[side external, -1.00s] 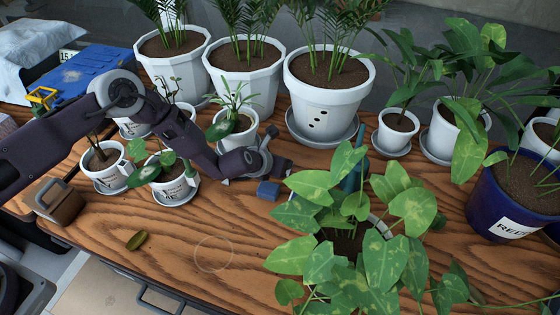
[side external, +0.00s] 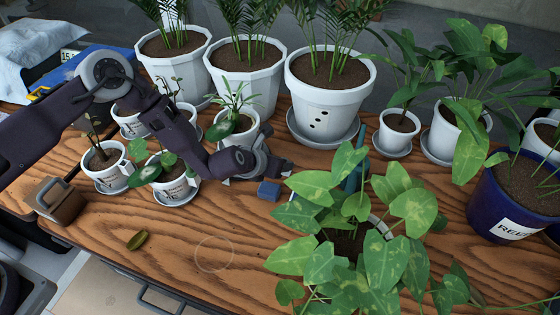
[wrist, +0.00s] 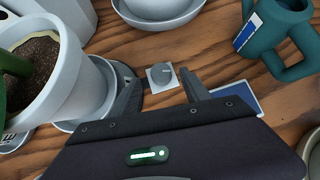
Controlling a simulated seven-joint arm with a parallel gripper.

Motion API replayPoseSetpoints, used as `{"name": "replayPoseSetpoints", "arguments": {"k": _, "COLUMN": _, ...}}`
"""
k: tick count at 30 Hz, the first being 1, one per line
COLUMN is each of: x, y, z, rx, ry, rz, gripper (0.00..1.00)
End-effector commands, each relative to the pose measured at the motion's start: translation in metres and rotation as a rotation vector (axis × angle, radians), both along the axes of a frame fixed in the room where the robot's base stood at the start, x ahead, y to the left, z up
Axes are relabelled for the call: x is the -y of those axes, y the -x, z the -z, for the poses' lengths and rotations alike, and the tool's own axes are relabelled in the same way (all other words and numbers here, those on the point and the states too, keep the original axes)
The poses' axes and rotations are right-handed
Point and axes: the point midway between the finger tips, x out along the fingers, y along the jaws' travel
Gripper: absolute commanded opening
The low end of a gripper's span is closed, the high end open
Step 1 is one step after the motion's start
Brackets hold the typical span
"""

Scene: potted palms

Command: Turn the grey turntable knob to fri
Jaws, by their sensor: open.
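In the wrist view, a small grey round knob (wrist: 163,73) sits on a pale square plate (wrist: 151,84) on the wooden table. Any lettering around it is too small to read. My gripper (wrist: 158,78) is open, with one finger on each side of the knob in the picture. The right fingertip appears close to the plate's edge; I cannot tell whether it touches. In the side external view, my gripper (side external: 262,166) is low over the table, beside a small potted plant (side external: 234,124), and the knob is hidden.
A large leafy plant (side external: 355,215) stands to the right. A white pot (wrist: 55,85) is close on the left in the wrist view, and a teal can (wrist: 275,35) is at upper right. The front-left tabletop is mostly clear.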

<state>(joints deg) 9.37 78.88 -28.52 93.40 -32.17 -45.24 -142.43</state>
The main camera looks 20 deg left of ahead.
Motion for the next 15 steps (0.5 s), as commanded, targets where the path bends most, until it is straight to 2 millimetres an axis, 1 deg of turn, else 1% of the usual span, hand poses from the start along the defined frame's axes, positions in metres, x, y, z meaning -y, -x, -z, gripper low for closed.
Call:
{"name": "replayPoseSetpoints", "arguments": {"k": 1, "x": -0.001, "y": 0.007, "z": -0.007, "rx": -0.001, "ry": 0.0, "rz": 0.001, "gripper": 0.55}}
{"name": "replayPoseSetpoints", "arguments": {"k": 3, "x": -0.003, "y": 0.015, "z": -0.016, "rx": 0.0, "ry": 0.0, "rz": 0.001, "gripper": 0.55}}
{"name": "replayPoseSetpoints", "arguments": {"k": 6, "x": -0.004, "y": 0.021, "z": -0.022, "rx": 0.0, "ry": -0.001, "rz": 0.001, "gripper": 0.55}}
{"name": "replayPoseSetpoints", "arguments": {"k": 15, "x": -0.005, "y": 0.023, "z": -0.025, "rx": 0.001, "ry": 0.0, "rz": 0.0, "gripper": 0.55}}
